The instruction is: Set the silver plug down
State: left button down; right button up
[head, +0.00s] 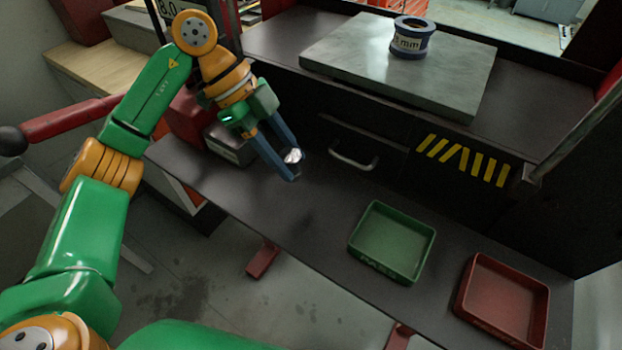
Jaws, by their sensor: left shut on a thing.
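The silver plug (293,156) is a small shiny piece held between the fingertips of my left gripper (291,163). The gripper is shut on it and points down and to the right, over the left part of the dark bench. I cannot tell the exact height of the plug above the bench. A green tray (357,246) lies to the right of and nearer than the plug, and looks empty. A red tray (466,287) lies further right and also looks empty. My right gripper is not in view.
A grey plate (340,50) on the raised back shelf carries a blue-grey ring gauge (411,38) with a "mm" label. A drawer handle (353,158) sticks out behind the bench. Bare bench (310,205) lies between the gripper and the green tray.

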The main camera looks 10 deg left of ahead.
pick_arm(q)
notch_tip(320, 180, down, 5)
jog(key=shift+w+f+p, duration=0.1)
jog(key=shift+w+p, duration=0.05)
jog(key=shift+p, duration=0.15)
jog(key=shift+w+f, duration=0.1)
jog(key=shift+f, duration=0.25)
jog(key=shift+c, duration=2.1)
grip_release()
jog(key=s+v, duration=0.1)
jog(key=v, duration=1.1)
jog(key=shift+w, duration=0.4)
